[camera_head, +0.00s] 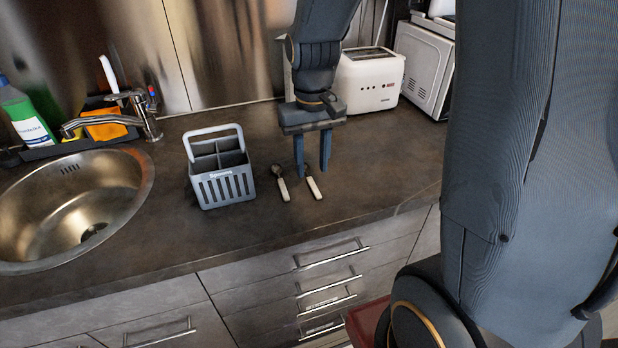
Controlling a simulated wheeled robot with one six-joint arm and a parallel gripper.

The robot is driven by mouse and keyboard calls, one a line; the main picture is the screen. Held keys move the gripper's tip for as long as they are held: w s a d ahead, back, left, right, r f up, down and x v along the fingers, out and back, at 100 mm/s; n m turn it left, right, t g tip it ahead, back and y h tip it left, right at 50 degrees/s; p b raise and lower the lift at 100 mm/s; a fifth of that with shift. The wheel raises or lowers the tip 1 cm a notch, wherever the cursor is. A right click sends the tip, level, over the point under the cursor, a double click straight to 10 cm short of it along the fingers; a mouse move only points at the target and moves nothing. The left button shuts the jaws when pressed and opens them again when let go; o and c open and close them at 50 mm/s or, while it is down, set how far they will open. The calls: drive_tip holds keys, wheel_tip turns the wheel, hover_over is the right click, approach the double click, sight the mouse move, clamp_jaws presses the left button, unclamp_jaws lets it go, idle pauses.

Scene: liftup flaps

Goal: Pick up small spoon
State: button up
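Two small utensils with white handles lie side by side on the dark countertop. The left one (282,187) has a dark rounded end like a spoon bowl. The right one (314,188) has its far end partly hidden by my gripper's fingers. I cannot tell which of them is the small spoon. My gripper (312,173) points down over the counter, just behind and above the right utensil. Its two fingers are apart with a gap between them, and nothing is seen held in it.
A grey cutlery caddy (224,188) stands left of the utensils. A steel sink (70,205) with a tap (145,115) is at the left. A white toaster (370,80) and a white microwave (425,65) stand behind. The counter right of the utensils is clear.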

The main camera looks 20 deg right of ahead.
sight(313, 183)
drive_tip(key=shift+f+p, duration=0.35)
drive_tip(key=shift+f, duration=1.7)
drive_tip(key=shift+d, duration=0.1)
clamp_jaws()
